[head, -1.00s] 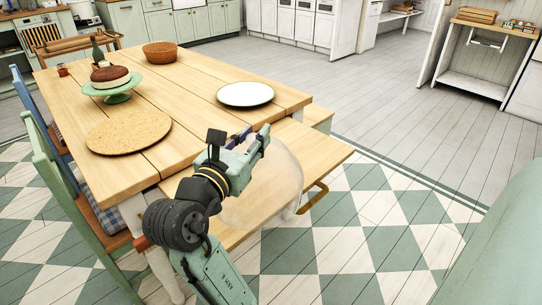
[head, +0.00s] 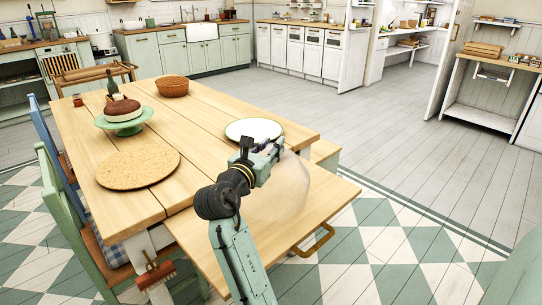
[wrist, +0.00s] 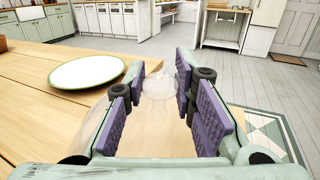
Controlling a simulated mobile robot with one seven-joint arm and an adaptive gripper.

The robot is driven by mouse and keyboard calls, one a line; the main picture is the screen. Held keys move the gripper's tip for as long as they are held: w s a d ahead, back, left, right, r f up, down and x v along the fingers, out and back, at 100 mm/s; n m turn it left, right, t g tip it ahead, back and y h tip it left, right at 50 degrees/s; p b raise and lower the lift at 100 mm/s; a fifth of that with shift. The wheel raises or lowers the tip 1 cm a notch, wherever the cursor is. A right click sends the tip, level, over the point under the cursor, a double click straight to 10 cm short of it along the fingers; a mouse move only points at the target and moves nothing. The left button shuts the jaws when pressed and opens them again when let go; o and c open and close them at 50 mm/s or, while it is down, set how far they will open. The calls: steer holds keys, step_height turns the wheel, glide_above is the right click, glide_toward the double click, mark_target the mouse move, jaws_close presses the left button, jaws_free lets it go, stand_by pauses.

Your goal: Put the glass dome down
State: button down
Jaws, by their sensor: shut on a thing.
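The clear glass dome (head: 285,192) shows in the head view at the right end of the table, in front of the lower wooden board. My gripper (head: 270,149) is shut on the dome near its top. In the wrist view my gripper's purple pads (wrist: 163,95) stand either side of a clear glass knob (wrist: 159,86), with faint dome glass below. The dome looks upright. I cannot tell whether its rim touches anything; its lower edge is hard to see.
The wooden table (head: 200,135) holds a round cork mat (head: 138,166), a white plate (head: 254,130), a cake (head: 123,108) on a green stand and a basket (head: 173,87). The lower board (head: 235,255) has a brass handle (head: 314,241). A green chair (head: 52,190) stands at left. Bare table lies between mat and plate.

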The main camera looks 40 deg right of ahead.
steer(key=shift+w+d, duration=0.15)
steer(key=shift+f, duration=1.65)
steer(key=c, duration=1.3)
jaws_free()
steer(key=shift+f, duration=0.1)
steer(key=b+v, duration=0.1)
steer(key=v, duration=1.1)
